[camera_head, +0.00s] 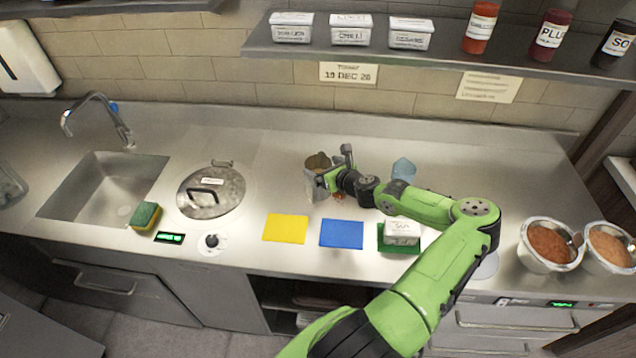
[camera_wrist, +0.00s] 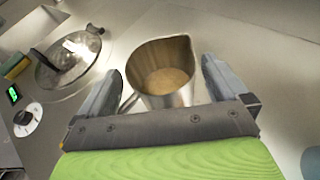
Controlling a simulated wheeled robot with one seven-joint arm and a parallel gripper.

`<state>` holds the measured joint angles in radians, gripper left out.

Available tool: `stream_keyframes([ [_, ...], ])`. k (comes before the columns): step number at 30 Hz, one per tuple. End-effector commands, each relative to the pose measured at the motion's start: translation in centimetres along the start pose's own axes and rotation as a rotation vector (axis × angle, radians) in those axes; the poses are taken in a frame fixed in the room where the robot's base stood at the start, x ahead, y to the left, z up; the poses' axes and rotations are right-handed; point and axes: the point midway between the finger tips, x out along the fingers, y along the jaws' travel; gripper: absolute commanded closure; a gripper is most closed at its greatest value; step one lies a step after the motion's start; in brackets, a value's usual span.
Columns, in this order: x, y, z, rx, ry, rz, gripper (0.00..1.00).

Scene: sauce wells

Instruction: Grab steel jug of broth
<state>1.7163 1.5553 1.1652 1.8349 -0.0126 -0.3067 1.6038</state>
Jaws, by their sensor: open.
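The steel jug (camera_head: 318,162) stands upright on the steel counter near the back, in the middle of the head view. In the wrist view the jug (camera_wrist: 165,73) shows from above, with tan broth inside and its handle at the lower left. My gripper (camera_head: 332,178) is at the jug, coming from the right. In the wrist view my gripper (camera_wrist: 160,85) is open, with one finger on each side of the jug. I see gaps between the fingers and the jug wall. Part of the jug is hidden behind my gripper in the head view.
A lidded pot (camera_head: 211,190) sits left of the jug, beside a sink (camera_head: 103,187). Yellow (camera_head: 286,228) and blue (camera_head: 341,233) mats lie in front. A white tub (camera_head: 402,231) sits on a green mat below my arm. A pale blue object (camera_head: 403,169) stands right of my gripper.

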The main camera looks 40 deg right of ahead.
Motion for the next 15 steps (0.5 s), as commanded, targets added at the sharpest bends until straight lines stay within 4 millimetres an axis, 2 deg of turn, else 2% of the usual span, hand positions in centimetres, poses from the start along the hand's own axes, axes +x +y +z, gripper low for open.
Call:
stream_keyframes([
  [1, 1.0, 0.1, 0.0, 0.001, -0.001, 0.002, 0.0],
  [4, 2.2, 0.0, 0.1, -0.001, -0.001, 0.0, 0.0],
  [11, 2.5, 0.0, 0.0, -0.002, 0.0, 0.0, 0.0],
  [15, 2.5, 0.0, 0.0, -0.002, 0.0, 0.0, 0.21],
])
